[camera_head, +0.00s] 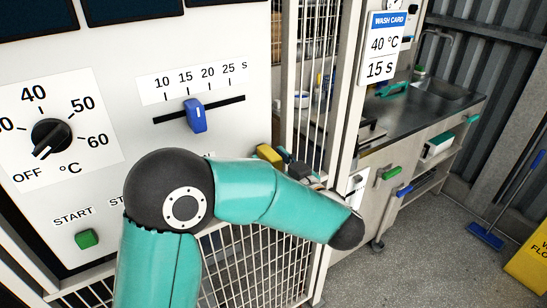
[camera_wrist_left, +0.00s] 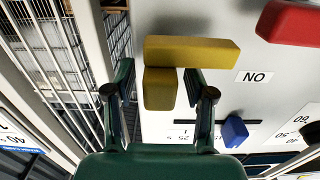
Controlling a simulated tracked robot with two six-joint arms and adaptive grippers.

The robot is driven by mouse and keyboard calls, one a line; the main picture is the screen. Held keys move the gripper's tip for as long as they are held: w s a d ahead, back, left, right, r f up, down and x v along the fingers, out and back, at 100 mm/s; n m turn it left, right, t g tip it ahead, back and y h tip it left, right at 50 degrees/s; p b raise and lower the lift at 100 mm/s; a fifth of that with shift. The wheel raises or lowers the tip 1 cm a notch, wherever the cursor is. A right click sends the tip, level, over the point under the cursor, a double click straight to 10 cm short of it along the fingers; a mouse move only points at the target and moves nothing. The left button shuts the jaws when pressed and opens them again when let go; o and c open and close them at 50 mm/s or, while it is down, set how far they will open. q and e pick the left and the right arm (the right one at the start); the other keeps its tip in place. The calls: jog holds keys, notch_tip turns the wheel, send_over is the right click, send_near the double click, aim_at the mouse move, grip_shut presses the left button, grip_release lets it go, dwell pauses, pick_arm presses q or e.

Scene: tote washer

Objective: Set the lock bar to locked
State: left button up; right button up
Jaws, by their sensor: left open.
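A yellow T-shaped handle (camera_wrist_left: 205,50) sits on the white panel in the left wrist view. Its stem stands between the fingers of my left gripper (camera_wrist_left: 158,78), which is open; I cannot tell whether a finger touches it. In the head view part of the yellow handle (camera_head: 268,154) shows at the panel's right edge, beside my left gripper (camera_head: 294,164). My own forearm hides much of that area. No locked or unlocked marking is readable, so I cannot tell for sure that this handle is the lock bar. My right gripper is not in view.
A red handle (camera_wrist_left: 292,22) and a blue slider (camera_wrist_left: 234,130) are on the panel near the gripper. The head view shows a black dial (camera_head: 52,136), a green start button (camera_head: 87,239) and a white wire cage (camera_head: 262,262). A sink bench (camera_head: 440,103) stands at right.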

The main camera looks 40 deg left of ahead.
pick_arm(q)
grip_shut()
dwell(0.3)
